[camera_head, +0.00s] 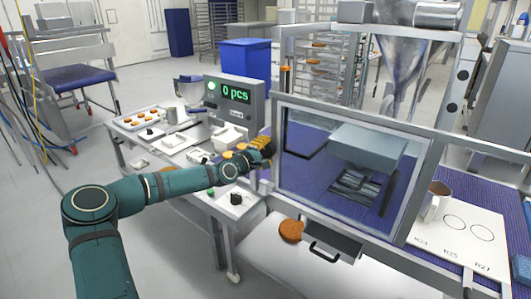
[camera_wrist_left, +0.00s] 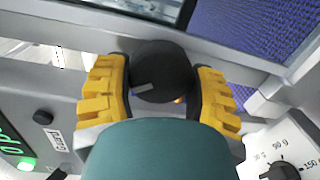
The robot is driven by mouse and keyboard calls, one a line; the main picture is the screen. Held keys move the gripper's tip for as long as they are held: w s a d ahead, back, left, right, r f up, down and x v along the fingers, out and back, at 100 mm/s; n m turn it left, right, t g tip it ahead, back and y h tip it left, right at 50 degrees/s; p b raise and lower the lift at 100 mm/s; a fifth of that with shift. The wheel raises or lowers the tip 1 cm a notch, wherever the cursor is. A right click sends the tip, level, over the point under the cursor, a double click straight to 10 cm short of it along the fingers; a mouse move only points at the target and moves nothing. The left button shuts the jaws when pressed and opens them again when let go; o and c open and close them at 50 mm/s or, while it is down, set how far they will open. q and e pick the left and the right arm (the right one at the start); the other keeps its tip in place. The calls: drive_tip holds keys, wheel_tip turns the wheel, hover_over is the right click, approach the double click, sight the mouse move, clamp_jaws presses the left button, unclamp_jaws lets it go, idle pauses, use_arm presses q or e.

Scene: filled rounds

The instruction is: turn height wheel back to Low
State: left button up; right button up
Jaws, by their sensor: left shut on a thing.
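The height wheel (camera_wrist_left: 158,66) is a round black knob with a light grey pointer mark, at the top middle of the left wrist view. The mark points to the left there. No Low label can be read around it. My left gripper (camera_wrist_left: 162,78) has its yellow-padded fingers on both sides of the wheel and is shut on it. In the head view the left gripper (camera_head: 258,148) is at the left post of the framed machine, where it mostly hides the wheel. My right gripper is not in view.
A grey display box (camera_head: 235,97) reading "0 pcs" stands behind the left gripper. A clear framed guard (camera_head: 345,119) is just right of it. A dial box (camera_head: 233,200) with a black knob is below the arm. A brown round (camera_head: 291,230) lies near the chute.

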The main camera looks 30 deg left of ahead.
use_arm(q)
drive_tip(key=n+b, duration=0.2)
drive_tip(key=n, duration=0.8)
drive_tip(key=shift+n+t+h+b, duration=0.3)
drive_tip(key=shift+n+t+b, duration=0.1)
idle(0.4)
drive_tip(key=o, duration=1.2)
drive_tip(key=shift+o, duration=0.2)
drive_tip(key=shift+f, duration=0.1)
drive_tip(key=s+a, duration=0.1)
drive_tip(key=s, duration=1.1)
drive_tip(key=shift+a, duration=0.35)
drive_tip(key=shift+w, duration=0.1)
